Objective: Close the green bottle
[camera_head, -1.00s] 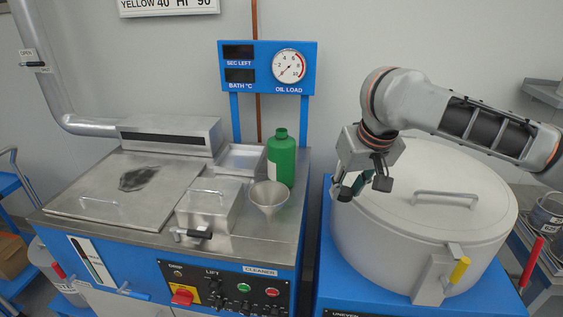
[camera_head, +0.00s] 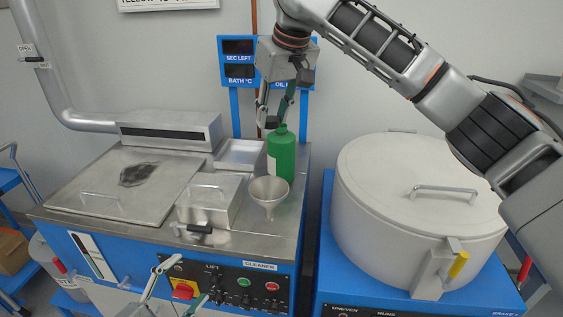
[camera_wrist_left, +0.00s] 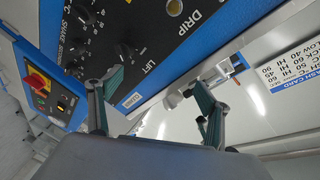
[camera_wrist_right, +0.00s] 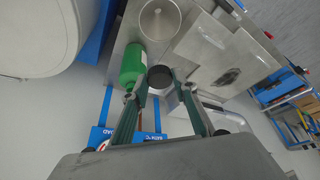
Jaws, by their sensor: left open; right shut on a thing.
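The green bottle (camera_head: 281,158) stands upright at the back right of the steel worktop, with a white label on its side. It also shows in the right wrist view (camera_wrist_right: 132,66). My right gripper (camera_head: 271,116) is at the bottle's neck height or just above, slightly to its left in the head view. It is shut on a round black cap (camera_wrist_right: 160,77), held between its fingertips. The cap appears beside the bottle's mouth in the right wrist view; whether they touch is unclear. My left gripper (camera_head: 182,284) is open and empty in front of the control panel.
A steel funnel (camera_head: 269,191) stands just in front of the bottle. The blue gauge panel (camera_head: 236,62) rises behind. A large white drum (camera_head: 415,210) stands to the right.

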